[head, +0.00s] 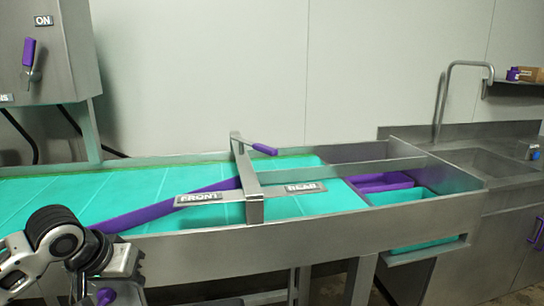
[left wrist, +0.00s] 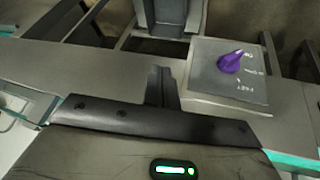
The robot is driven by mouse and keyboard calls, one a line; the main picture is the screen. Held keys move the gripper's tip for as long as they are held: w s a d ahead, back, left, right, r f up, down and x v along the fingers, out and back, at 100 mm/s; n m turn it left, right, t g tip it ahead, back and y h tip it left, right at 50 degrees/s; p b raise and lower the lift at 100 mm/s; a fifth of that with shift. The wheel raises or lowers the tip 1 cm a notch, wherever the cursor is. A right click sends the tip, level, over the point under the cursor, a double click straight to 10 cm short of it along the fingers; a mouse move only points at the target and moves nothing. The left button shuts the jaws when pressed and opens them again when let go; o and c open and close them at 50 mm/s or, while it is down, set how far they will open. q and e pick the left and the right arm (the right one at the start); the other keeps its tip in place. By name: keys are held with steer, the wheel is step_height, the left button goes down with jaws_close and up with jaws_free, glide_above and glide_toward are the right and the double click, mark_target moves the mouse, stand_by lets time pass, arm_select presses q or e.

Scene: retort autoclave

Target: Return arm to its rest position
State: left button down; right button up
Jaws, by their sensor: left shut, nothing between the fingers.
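My left arm enters the head view at the lower left, and my left gripper (head: 92,255) is a dark shape in front of the steel conveyor's near side. In the left wrist view the gripper's narrow dark fingers (left wrist: 162,82) are together with nothing between them. A grey panel with a purple knob (left wrist: 231,62) lies beyond and to the right of the fingers, apart from them in the picture. The purple knob also shows at the bottom left of the head view (head: 105,296), below the gripper. My right gripper is in neither view.
A cabinet with a purple lever (head: 29,52) stands upper left. A sink (head: 490,163) is at the right.

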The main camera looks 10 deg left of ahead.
arm_select(q)
steer(key=s+d+f+m+t+h, duration=0.1)
steer(key=s+d+f, duration=0.1)
steer(key=d+f, duration=0.45)
steer(key=s+d+f+m+t+h, duration=0.1)
steer(key=s+d+f, duration=0.15)
steer(key=f, duration=0.75)
steer(key=s+d+f+m+t, duration=0.2)
steer(key=s+d+f, duration=0.6)
steer(key=s, duration=0.3)
steer(key=shift+d+y, duration=0.3)
steer(key=shift+a, duration=0.1)
